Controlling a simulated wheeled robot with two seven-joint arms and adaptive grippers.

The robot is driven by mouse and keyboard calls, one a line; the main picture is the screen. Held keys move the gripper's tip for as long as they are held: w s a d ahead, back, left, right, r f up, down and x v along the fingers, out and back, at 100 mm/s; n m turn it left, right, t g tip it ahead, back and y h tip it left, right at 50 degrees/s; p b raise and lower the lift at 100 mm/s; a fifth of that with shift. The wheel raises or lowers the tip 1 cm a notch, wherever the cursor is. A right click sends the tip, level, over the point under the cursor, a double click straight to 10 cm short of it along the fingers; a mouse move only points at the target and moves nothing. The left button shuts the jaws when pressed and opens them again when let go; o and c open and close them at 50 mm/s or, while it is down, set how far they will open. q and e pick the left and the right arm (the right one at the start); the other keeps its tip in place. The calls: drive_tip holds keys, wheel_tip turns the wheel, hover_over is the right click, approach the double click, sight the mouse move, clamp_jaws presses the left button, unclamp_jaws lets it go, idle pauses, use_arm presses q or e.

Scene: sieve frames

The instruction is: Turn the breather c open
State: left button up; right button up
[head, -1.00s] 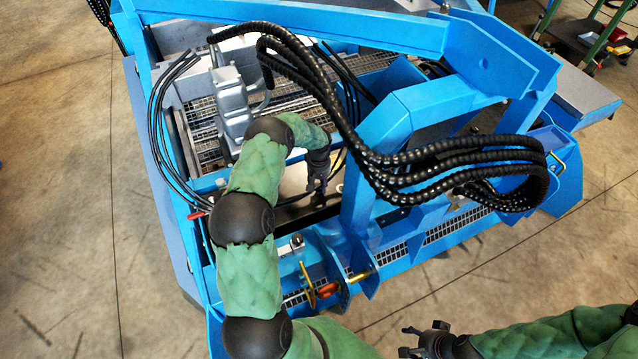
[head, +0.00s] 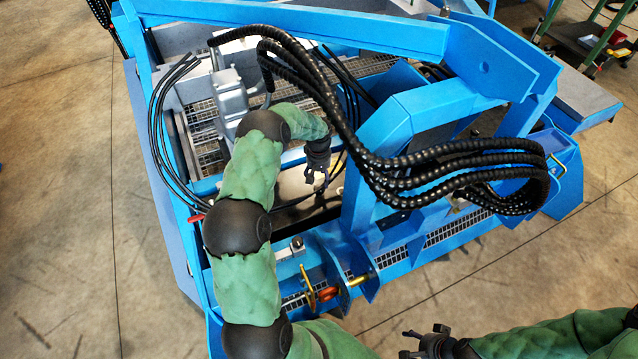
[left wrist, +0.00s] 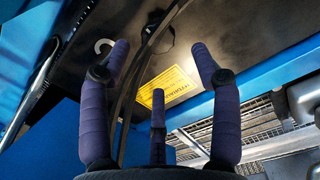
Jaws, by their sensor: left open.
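My left gripper (head: 316,178) is over the pale plate (head: 292,184) inside the blue machine frame. In the left wrist view its purple fingers (left wrist: 160,75) are spread and hold nothing. Beyond them is a dark panel with a small black round knob or cap (left wrist: 160,34), partly behind black cables; I cannot tell whether it is breather c. The fingers are apart from it. No breather can be picked out in the head view, where my arm hides part of the plate. My right gripper (head: 408,342) is open and empty above the floor at the bottom.
A bundle of black hoses (head: 385,165) arches close to the right of my left gripper. Blue beams (head: 390,120) flank the opening. Floor is clear at the left.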

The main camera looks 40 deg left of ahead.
sight(319, 186)
use_arm(q)
wheel_tip(319, 186, up, 7)
idle(0.3)
drive_tip(key=shift+f, duration=0.1)
idle(0.4)
